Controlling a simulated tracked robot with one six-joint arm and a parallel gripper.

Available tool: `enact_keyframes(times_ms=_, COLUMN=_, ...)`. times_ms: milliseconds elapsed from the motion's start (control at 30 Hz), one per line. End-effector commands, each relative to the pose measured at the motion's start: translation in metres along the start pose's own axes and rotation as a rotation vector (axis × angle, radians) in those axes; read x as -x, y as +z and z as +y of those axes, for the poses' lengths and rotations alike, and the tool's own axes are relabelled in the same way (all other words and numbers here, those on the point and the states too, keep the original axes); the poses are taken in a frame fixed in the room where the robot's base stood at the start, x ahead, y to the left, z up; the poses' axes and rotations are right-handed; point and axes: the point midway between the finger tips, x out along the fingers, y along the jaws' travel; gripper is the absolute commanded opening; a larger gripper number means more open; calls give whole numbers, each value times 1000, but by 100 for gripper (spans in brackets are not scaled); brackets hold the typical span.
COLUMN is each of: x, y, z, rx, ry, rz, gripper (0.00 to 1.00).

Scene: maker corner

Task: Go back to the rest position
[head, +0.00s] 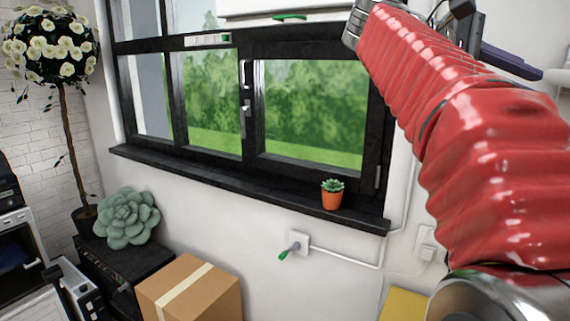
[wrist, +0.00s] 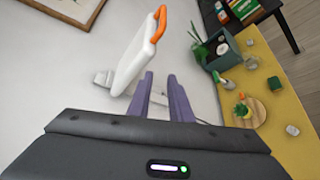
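My gripper (wrist: 162,77) shows in the wrist view with its two purple fingers apart and a gap between them. Nothing is visibly held between the fingers. In the head view my red arm reaches up along the right side, and a purple finger (head: 512,62) shows at the upper right. The rest of the gripper there is partly cut off or hidden by the arm.
A white flat piece with an orange end (wrist: 143,50) stands out beyond the fingers; its distance is unclear. A yellow surface (wrist: 285,110) holds several small items. A potted succulent (head: 332,194) stands on the windowsill (head: 240,178). A cardboard box (head: 200,297) is below.

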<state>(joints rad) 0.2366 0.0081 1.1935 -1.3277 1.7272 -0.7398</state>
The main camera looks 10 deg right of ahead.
Motion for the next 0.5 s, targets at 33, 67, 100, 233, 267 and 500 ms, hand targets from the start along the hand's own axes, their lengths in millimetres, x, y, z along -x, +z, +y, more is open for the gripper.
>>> enact_keyframes(times_ms=33, x=-3, y=-19, z=-12, rx=-1, ry=-13, rz=47, gripper=19)
enact_keyframes(times_ms=67, x=-4, y=-31, z=-20, rx=-5, ry=-23, rz=79, gripper=19)
enact_keyframes(times_ms=100, x=-5, y=-45, z=-32, rx=-13, ry=-40, rz=125, gripper=19)
enact_keyframes(times_ms=233, x=0, y=-88, z=-80, rx=-45, ry=-124, rz=279, gripper=19)
enact_keyframes(times_ms=267, x=2, y=-97, z=-93, rx=-54, ry=-147, rz=311, gripper=19)
enact_keyframes(times_ms=500, x=31, y=-141, z=-197, rx=-138, ry=-370, rz=535, gripper=19)
